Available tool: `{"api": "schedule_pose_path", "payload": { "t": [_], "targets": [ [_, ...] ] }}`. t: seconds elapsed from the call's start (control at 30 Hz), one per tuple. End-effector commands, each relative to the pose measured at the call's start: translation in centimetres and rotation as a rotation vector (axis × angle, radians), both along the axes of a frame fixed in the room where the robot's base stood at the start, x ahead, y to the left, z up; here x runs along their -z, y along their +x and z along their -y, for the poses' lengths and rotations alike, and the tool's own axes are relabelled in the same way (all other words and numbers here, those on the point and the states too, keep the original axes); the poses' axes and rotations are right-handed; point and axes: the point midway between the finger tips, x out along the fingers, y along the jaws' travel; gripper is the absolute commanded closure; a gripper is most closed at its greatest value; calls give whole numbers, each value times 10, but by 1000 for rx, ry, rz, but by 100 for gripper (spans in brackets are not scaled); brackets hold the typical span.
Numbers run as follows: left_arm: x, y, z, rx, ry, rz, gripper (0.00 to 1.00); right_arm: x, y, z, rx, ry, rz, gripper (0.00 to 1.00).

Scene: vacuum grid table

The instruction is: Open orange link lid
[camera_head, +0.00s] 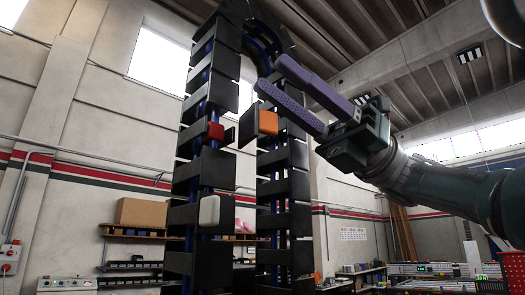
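The orange link lid (267,122) is on the right strand of a tall hanging black cable chain. A black plate (246,124) adjoins its left side and juts out from the strand. I cannot tell whether the lid is open. My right gripper (271,75) comes in from the right with two long purple fingers. They are apart with nothing visible between them. Their tips are above the orange lid in the picture, and the lower finger passes just over its upper right; I see no clear contact. My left gripper is not in view.
The left strand (181,212) carries a red link piece (215,131) and a white one (209,210). Blue cables run inside the chain. Behind are shelves with a cardboard box (141,212) and workbenches. Open air lies between the strands.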

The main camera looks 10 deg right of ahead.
Motion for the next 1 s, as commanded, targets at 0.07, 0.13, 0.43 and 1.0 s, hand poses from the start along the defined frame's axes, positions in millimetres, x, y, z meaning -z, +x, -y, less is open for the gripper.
{"api": "schedule_pose_path", "payload": {
  "t": [0.07,0.13,0.43,1.0],
  "targets": [
    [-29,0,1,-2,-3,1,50,-31,0,0,-1,0,2,60],
    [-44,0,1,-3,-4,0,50,-48,0,0,-1,0,2,60],
    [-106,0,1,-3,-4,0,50,-115,0,0,-1,0,0,60],
    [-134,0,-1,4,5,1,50,-144,0,0,-1,0,0,59]
  ]
}}
